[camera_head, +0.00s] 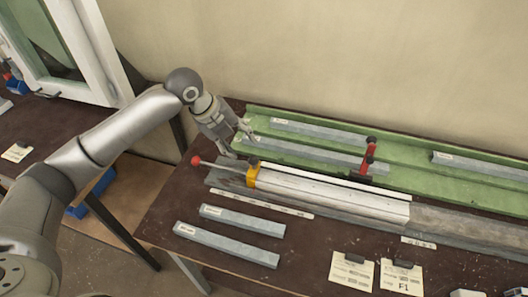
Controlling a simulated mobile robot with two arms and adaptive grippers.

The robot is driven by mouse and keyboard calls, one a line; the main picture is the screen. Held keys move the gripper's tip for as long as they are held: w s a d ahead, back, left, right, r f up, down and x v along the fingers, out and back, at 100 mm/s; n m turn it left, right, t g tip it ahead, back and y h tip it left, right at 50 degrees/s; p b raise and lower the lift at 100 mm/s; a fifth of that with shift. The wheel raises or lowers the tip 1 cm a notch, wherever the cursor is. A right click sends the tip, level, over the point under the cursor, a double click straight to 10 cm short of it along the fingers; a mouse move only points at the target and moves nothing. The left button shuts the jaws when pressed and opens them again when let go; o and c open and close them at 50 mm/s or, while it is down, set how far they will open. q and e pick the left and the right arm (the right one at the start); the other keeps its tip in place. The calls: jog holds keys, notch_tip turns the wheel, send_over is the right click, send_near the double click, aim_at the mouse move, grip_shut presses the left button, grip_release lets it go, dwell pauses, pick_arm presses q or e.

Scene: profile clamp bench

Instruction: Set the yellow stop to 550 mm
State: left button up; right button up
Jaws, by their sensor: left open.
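The yellow stop (253,174) sits at the left end of a pale metal profile (330,196) on the bench. A small dark knob (254,160) is on top of the stop. A lever with a red ball end (196,160) reaches out to the left of it. My left gripper (242,141) is open and empty, above and behind the stop and apart from it, near the green tray's left end. A printed strip (262,203) lies in front of the profile; its marks are too small to read. My right gripper is out of view.
A green tray (402,178) at the back holds several grey bars. A red clamp (369,155) stands behind the profile. Two grey bars (225,244) lie in front at left. Paper cards (352,271) lie at the front. A window frame (95,50) stands at far left.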

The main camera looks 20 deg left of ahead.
aim_at(251, 159)
pick_arm(q)
jog(key=x, duration=0.1)
jog(key=p+x, duration=0.1)
jog(key=x, duration=0.3)
jog(key=shift+s+a+f, duration=0.3)
jog(key=shift+f, duration=0.2)
jog(key=p+x, duration=0.1)
jog(key=x, duration=0.1)
jog(key=shift+w+d+f, duration=0.25)
jog(key=shift+d, duration=0.1)
jog(key=shift+f, duration=0.45)
jog(key=shift+w, duration=0.1)
jog(key=shift+c, duration=0.8)
jog(key=c, duration=0.5)
grip_shut()
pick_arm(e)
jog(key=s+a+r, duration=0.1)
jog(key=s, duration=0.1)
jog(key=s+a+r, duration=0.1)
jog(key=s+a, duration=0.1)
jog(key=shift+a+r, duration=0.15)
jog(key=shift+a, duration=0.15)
